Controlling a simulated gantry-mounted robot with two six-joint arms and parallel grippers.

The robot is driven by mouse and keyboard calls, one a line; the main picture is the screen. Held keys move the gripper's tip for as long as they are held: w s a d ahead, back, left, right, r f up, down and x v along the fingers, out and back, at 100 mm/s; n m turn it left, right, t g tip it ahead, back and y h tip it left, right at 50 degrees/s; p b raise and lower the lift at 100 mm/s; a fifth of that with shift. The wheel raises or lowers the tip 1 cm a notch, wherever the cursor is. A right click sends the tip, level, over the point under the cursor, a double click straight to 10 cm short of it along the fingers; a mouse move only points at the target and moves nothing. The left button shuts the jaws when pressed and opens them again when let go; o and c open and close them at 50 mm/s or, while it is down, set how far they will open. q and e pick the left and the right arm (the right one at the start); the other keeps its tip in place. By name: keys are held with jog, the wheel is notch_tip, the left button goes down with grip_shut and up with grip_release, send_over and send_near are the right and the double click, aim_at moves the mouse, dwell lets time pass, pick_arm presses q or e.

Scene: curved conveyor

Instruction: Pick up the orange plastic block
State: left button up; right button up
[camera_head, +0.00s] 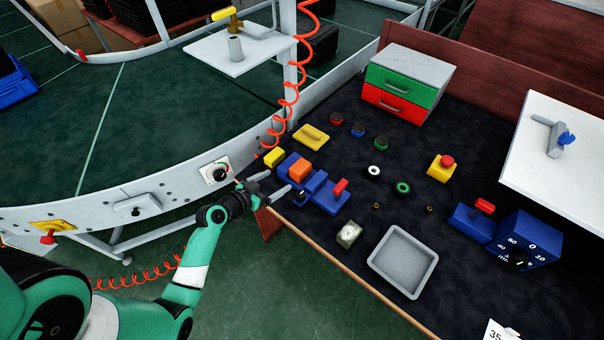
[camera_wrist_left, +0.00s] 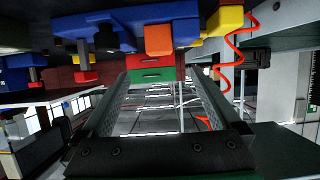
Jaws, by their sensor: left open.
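The orange plastic block (camera_head: 299,169) sits on a blue fixture (camera_head: 331,200) near the left edge of the dark table. In the left wrist view the orange block (camera_wrist_left: 158,40) hangs near the top, as that picture is upside down. My left gripper (camera_head: 270,184) is open and empty, just left of the orange block and the blue fixture. Its two fingers also show in the left wrist view (camera_wrist_left: 158,82), with the block beyond and above the gap between them. The block is apart from the fingers. My right gripper is not in view.
A yellow block (camera_head: 274,157) stands close beside the fixture. A yellow handled piece (camera_head: 311,137), a grey tray (camera_head: 403,262) and a green-and-red drawer box (camera_head: 407,83) are on the table. A red coiled hose (camera_head: 291,85) hangs behind.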

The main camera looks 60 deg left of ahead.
aim_at(297, 169)
pick_arm(q)
jog(key=b+x, duration=0.1)
jog(key=x, duration=0.5)
jog(key=shift+w+r, duration=0.1)
jog(key=b+x, duration=0.2)
jog(key=x, duration=0.3)
jog(key=shift+b, duration=0.3)
jog(key=c, duration=1.5)
jog(key=shift+c, duration=0.2)
notch_tip(297, 169, up, 9)
jog(key=p, duration=0.5)
jog(key=shift+r, duration=0.5)
